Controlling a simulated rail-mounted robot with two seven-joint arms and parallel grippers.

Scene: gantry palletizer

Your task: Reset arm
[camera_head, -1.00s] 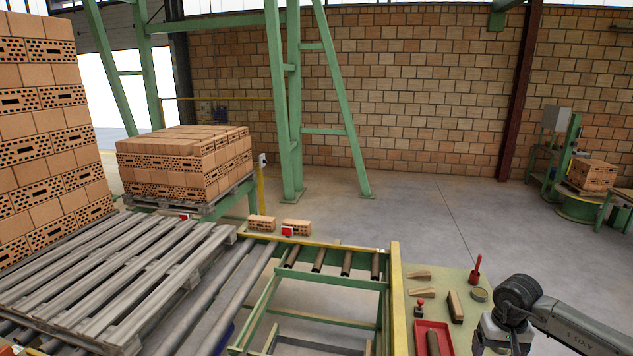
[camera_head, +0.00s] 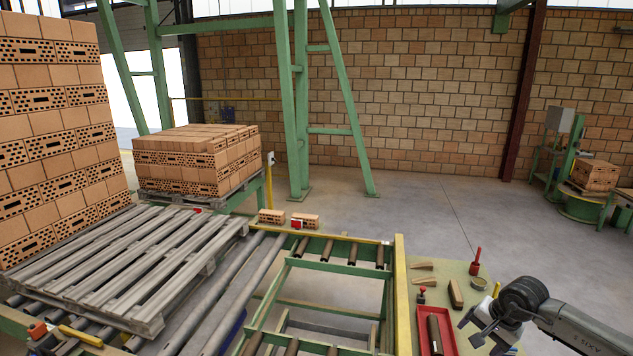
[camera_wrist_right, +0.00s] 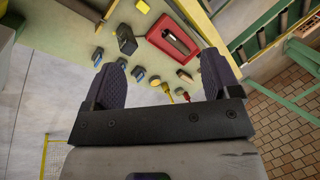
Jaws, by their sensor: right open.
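My right gripper (camera_head: 482,332) is at the lower right of the head view, beside the green work table (camera_head: 458,279). In the right wrist view its two dark fingers (camera_wrist_right: 161,72) stand wide apart with nothing between them. Past the fingers, that view shows the table top with a red tray (camera_wrist_right: 172,36) and several small tools, all apart from the fingers. My left gripper is in neither view.
A red tray (camera_head: 436,333), wooden wedges (camera_head: 424,281) and a red-handled tool (camera_head: 476,262) are on the table. Left are a wooden pallet (camera_head: 130,268), roller conveyor (camera_head: 335,249), tall brick stack (camera_head: 55,130) and lower brick stack (camera_head: 195,160). Open floor lies behind.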

